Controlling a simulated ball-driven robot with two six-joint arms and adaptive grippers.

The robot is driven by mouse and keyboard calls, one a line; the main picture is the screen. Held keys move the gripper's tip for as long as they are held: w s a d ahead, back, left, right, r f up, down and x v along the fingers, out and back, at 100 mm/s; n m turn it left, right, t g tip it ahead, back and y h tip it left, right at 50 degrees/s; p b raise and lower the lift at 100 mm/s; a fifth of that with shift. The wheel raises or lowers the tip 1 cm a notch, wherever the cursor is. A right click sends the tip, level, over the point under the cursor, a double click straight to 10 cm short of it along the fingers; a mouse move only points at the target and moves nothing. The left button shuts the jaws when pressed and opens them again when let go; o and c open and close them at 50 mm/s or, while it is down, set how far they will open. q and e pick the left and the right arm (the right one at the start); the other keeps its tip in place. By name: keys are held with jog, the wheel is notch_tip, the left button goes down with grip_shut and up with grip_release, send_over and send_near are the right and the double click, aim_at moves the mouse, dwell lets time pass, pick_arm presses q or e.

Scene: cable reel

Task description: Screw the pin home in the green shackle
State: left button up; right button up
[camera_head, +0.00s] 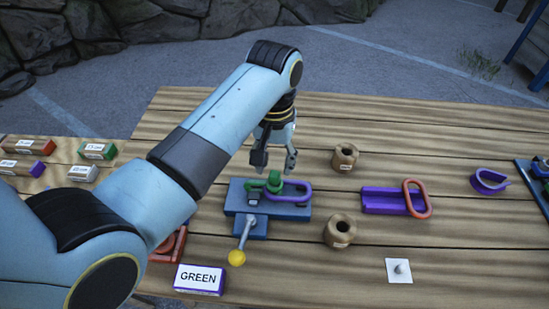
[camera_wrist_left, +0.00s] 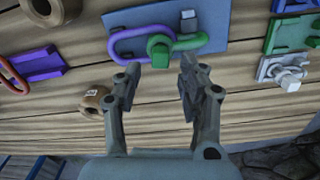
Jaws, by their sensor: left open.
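The green shackle (camera_head: 256,185) lies on a blue fixture plate (camera_head: 235,203), linked with a purple ring (camera_head: 299,189). A green pin with a block-like head (camera_head: 274,177) stands at the shackle. In the left wrist view the pin head (camera_wrist_left: 158,48) is just beyond the fingertips, between shackle (camera_wrist_left: 192,41) and purple ring (camera_wrist_left: 127,45). My left gripper (camera_head: 273,160) is open and empty above the fixture, its fingers (camera_wrist_left: 161,69) spread to either side of the pin head. How deep the pin sits cannot be told. My right gripper is not in view.
A lever with a yellow knob (camera_head: 236,257) sticks out from the fixture's front. Two brown spools (camera_head: 344,157) (camera_head: 340,231) stand to the right, near a purple holder with a red ring (camera_head: 416,199). A GREEN sign (camera_head: 199,279) is in front. Labelled blocks (camera_head: 97,150) lie left.

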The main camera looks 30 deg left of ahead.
aim_at(275, 174)
pick_arm(q)
jog(key=shift+f+b, duration=0.7)
jog(key=shift+f, duration=1.3)
grip_shut()
